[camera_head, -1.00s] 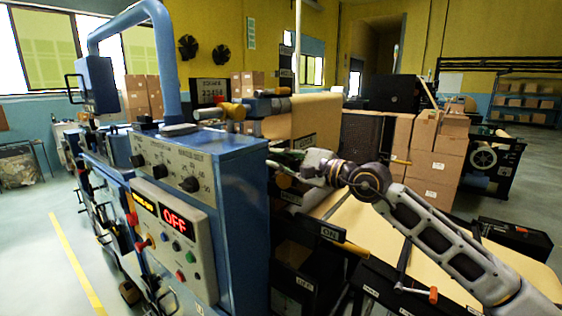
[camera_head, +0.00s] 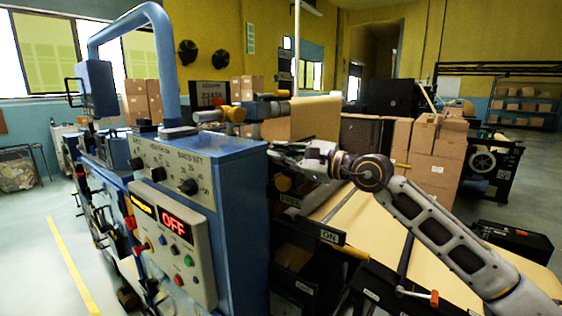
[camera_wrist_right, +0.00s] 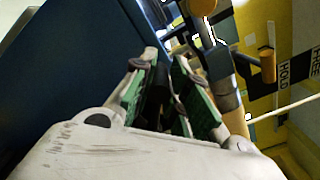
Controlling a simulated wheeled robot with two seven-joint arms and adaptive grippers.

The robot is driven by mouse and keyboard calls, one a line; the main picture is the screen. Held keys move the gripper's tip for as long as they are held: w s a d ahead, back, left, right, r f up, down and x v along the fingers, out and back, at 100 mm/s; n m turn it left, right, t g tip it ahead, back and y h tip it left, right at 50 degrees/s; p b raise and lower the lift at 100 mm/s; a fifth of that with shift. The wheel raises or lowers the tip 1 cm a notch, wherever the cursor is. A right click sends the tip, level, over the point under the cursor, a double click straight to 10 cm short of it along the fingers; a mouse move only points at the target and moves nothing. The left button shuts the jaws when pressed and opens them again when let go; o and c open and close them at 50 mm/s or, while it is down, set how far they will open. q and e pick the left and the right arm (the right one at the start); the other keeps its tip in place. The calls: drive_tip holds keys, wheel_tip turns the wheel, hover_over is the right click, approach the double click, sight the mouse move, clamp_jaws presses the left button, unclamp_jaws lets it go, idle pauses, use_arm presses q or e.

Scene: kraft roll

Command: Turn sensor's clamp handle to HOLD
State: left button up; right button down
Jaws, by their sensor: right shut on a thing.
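My right gripper (camera_head: 280,152) is at the right side of the blue machine cabinet, near its top edge. In the right wrist view its green-padded fingers (camera_wrist_right: 164,75) are closed on a dark, narrow piece (camera_wrist_right: 159,98), which looks like the sensor's clamp handle. Most of that piece is hidden between the pads, so its angle cannot be told. A label reading HOLD (camera_wrist_right: 287,70) shows at the right of the wrist view, apart from the fingers. My left gripper is not in view.
A yellow-orange knob (camera_head: 283,184) is just below the gripper. Brown paper (camera_head: 315,117) hangs behind.

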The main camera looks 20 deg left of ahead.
drive_tip(key=m, duration=0.1)
drive_tip(key=w+m, duration=0.1)
drive_tip(key=shift+w+d+r+m, duration=0.15)
drive_tip(key=shift+d+r+m, duration=0.05)
drive_tip(key=shift+r+m, duration=0.2)
drive_tip(key=w+m, duration=0.1)
drive_tip(key=w+r+m, duration=0.1)
drive_tip(key=m, duration=0.1)
drive_tip(key=w+d+m, duration=0.1)
drive_tip(key=m, duration=0.1)
drive_tip(key=shift+w+r+p, duration=0.1)
drive_tip(key=shift+r+p, duration=0.3)
drive_tip(key=shift+w+d+m+p, duration=0.25)
drive_tip(key=shift+w+m, duration=0.25)
drive_tip(key=shift+m, duration=0.3)
drive_tip(key=shift+w+d+m+p, duration=0.2)
drive_tip(key=shift+w+m, duration=0.3)
drive_tip(key=shift+m, duration=0.3)
drive_tip(key=c, duration=1.5)
unclamp_jaws()
drive_tip(key=shift+o, duration=0.7)
drive_tip(key=shift+r, duration=0.2)
